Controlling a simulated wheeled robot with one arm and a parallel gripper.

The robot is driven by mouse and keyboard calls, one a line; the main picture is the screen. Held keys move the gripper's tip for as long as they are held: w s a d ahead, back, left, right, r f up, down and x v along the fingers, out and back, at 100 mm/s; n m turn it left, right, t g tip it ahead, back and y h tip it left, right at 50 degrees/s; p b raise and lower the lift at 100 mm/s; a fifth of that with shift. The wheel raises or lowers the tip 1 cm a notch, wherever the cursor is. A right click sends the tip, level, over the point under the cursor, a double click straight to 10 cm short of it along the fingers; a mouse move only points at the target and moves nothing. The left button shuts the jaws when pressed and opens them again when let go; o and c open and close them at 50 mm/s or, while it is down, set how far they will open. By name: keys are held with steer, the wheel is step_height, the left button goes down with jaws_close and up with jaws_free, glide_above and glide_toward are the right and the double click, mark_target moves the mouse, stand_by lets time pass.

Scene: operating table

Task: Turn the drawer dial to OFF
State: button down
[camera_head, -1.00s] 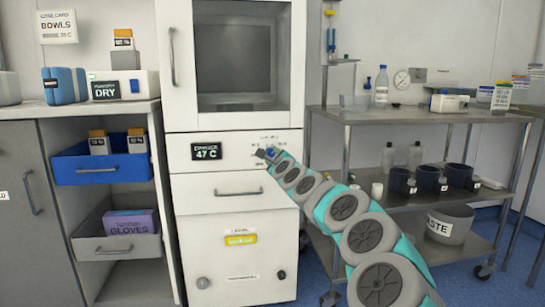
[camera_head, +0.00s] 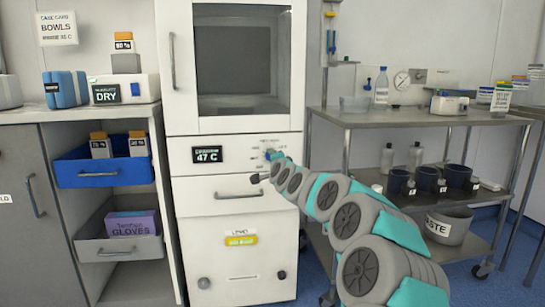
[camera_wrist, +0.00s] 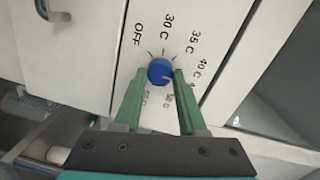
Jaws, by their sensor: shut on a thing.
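The drawer dial (camera_wrist: 159,70) is a small round blue knob on the white cabinet panel, with a pale mark toward its lower right in the wrist view. Labels OFF (camera_wrist: 137,34), 30 C, 35 C and 40 C stand around it; other labels near my fingers are partly covered. The mark is turned away from OFF. My gripper (camera_wrist: 160,76) has its green fingers on either side of the dial, shut on it. In the head view the dial (camera_head: 269,154) shows small beside the wrist, and the fingers are hard to make out.
A display (camera_head: 207,155) left of the dial reads 47 C. A closed drawer (camera_head: 231,193) is below, and a glass-doored cabinet (camera_head: 297,60) above. A steel trolley (camera_head: 430,118) with cups and bottles stands right. An open blue drawer (camera_head: 97,176) is at left.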

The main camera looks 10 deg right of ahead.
steer(key=shift+a+f+n+t+h+b, duration=0.15)
steer(key=shift+n+h, duration=0.15)
steer(key=shift+n, duration=4.1)
steer(key=shift+f+n+t+h+b, duration=0.1)
steer(key=shift+n+t+h, duration=0.15)
steer(key=shift+n, duration=4.15)
steer(key=shift+a+f+n+t+h+b, duration=0.15)
steer(key=shift+n+h, duration=0.2)
steer(key=shift+n, duration=4.05)
steer(key=shift+r, duration=0.15)
steer(key=shift+c, duration=2.4)
jaws_free()
steer(key=shift+r, duration=0.1)
